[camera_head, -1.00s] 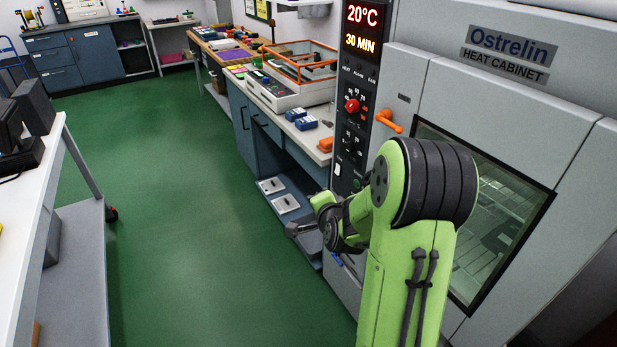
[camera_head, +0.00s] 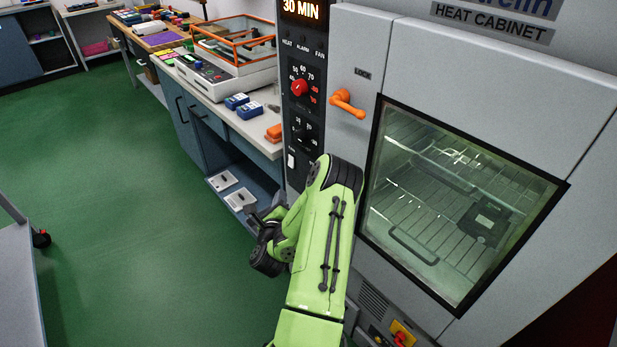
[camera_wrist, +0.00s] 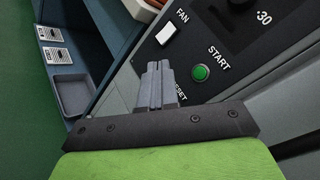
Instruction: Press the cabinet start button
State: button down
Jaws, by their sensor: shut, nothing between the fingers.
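The green round start button (camera_wrist: 201,73) sits in a dark ring on the heat cabinet's black control panel (camera_wrist: 236,40), beside the label START, in the wrist view. My gripper (camera_wrist: 158,67) is shut and empty. Its fingertips appear just left of the button in that view; I cannot tell how far they are from the panel. The RESET label is partly hidden behind my gripper. In the head view the control panel (camera_head: 303,65) stands left of the cabinet door (camera_head: 365,60), and my arm hides the start button.
A white switch (camera_wrist: 167,34) marked FAN lies near the start button. An orange door handle (camera_head: 346,104) sticks out from the cabinet. A workbench (camera_head: 196,93) with blue boxes and an orange-framed device adjoins on the left. The green floor (camera_head: 120,180) is open.

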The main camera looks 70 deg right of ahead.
jog(key=s+d+b, duration=0.3)
jog(key=s+d, duration=0.1)
jog(key=d, duration=0.3)
jog(key=shift+d+b, duration=0.35)
jog(key=shift+d, duration=0.1)
dwell(1.6)
jog(key=shift+s+d+b, duration=0.2)
jog(key=shift+d+b, duration=0.05)
jog(key=shift+b, duration=0.05)
jog(key=shift+d, duration=0.1)
jog(key=shift+s+d+r+b, duration=0.35)
jog(key=shift+s+d+r, duration=0.05)
jog(key=shift+s, duration=0.1)
dwell(1.1)
jog(key=shift+w+a+f+p, duration=0.1)
jog(key=shift+w+a+p, duration=0.1)
jog(key=shift+p, duration=0.1)
jog(key=shift+w+a+f+p, duration=0.1)
jog(key=shift+w+a+p, duration=0.3)
jog(key=shift+a, duration=0.4)
jog(key=shift+w+a+f+p, duration=0.1)
jog(key=shift+w+a+p, duration=0.3)
jog(key=shift+a, duration=0.4)
jog(key=shift+w+a+f+p, duration=0.1)
jog(key=shift+w+a+p, duration=0.2)
jog(key=shift+w+a, duration=0.35)
